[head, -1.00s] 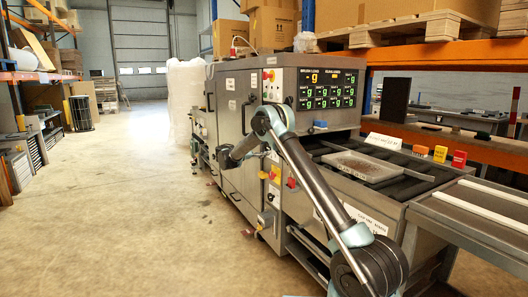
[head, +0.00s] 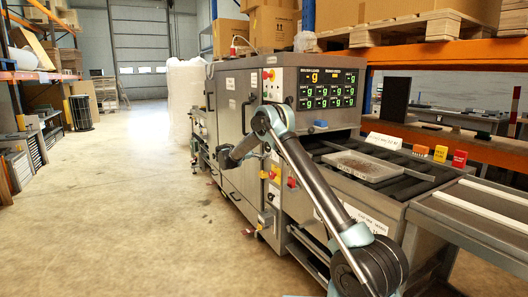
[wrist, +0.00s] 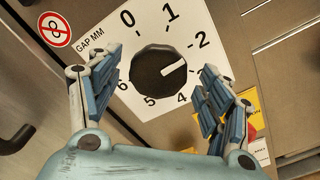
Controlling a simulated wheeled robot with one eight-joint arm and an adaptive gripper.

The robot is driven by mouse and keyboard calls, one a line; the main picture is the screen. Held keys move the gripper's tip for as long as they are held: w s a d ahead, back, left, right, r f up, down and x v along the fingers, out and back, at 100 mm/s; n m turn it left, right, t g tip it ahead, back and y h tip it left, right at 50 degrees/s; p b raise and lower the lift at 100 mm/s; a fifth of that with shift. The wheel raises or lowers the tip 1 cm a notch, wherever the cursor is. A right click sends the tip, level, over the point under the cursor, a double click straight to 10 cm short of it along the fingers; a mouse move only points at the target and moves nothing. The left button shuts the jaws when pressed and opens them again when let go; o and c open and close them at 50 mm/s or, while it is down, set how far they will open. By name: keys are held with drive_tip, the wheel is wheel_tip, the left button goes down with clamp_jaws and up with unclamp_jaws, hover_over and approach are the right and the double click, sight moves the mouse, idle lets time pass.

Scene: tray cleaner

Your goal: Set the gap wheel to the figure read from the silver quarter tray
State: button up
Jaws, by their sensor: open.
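The gap wheel (wrist: 152,74) is a black knob with a white pointer on a white dial plate marked GAP MM, in the wrist view. Its pointer lies to the right and slightly up, just below the 2. The figures 0, 1, 2, 4, 5 and 6 show; the spot between 2 and 4 is partly behind a finger. My gripper (wrist: 158,88) is open, its blue-padded fingers on either side of the wheel; contact cannot be told. A silver-grey tray (head: 348,173) with brownish residue sits on the machine's infeed in the head view; its front lettering is unreadable.
A dark display panel (head: 330,88) with green and yellow figures is on the machine. Orange, yellow and red tags (head: 459,158) stand along the infeed's far edge. A white sign (head: 384,141) is behind the tray.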

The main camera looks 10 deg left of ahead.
drive_tip(key=shift+a, duration=0.1)
drive_tip(key=v, duration=1.2)
drive_tip(key=s+a+m, duration=0.2)
drive_tip(key=a+m, duration=0.2)
drive_tip(key=m, duration=0.4)
drive_tip(key=x, duration=1.7)
drive_tip(key=shift+d, duration=0.25)
drive_tip(key=shift+s+f, duration=0.1)
drive_tip(key=c, duration=1)
